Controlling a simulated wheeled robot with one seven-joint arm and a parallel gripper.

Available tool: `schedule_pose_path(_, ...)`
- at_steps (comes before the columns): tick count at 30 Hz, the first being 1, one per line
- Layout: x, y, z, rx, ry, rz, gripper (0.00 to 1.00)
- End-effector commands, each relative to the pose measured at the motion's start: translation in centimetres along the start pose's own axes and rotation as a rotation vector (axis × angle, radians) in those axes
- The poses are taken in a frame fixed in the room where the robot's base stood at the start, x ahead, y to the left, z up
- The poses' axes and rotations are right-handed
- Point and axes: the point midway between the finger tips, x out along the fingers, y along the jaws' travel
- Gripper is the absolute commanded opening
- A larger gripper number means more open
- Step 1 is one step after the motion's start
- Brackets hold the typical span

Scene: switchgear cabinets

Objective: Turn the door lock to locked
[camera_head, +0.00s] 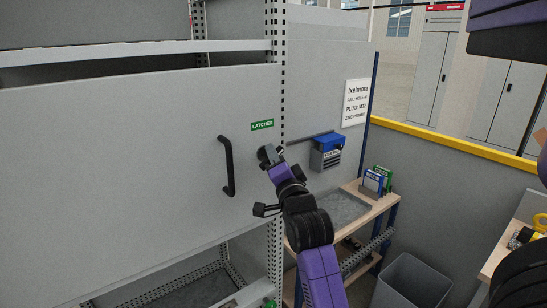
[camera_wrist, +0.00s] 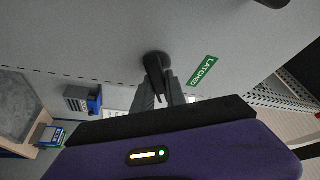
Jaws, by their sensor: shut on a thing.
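The grey cabinet door (camera_head: 130,150) fills the left of the head view and looks closed. The door lock (camera_wrist: 154,62) is a dark knob with a lever on the door's face, near its right edge. My gripper (camera_wrist: 162,88) is shut on the lever, with one grey finger on each side of it. In the head view my gripper (camera_head: 271,163) meets the door right of the handle and mostly hides the lock. A green label (camera_head: 262,125) reading "LATCHED" is just above; it also shows in the wrist view (camera_wrist: 203,70).
A black bar handle (camera_head: 228,166) stands out from the door left of my gripper. A perforated upright (camera_head: 277,80) runs by the door's edge. To the right are a blue and grey box (camera_head: 328,150), a wooden-edged bench (camera_head: 345,208) and a grey bin (camera_head: 408,281).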

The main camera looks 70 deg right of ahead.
Motion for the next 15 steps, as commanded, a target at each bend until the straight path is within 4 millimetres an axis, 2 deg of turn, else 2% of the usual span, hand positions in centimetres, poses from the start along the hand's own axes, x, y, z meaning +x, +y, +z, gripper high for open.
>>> schedule_pose_path(15, -0.02, 0.35, 0.11, 0.391, 0.0, 0.159, 0.0)
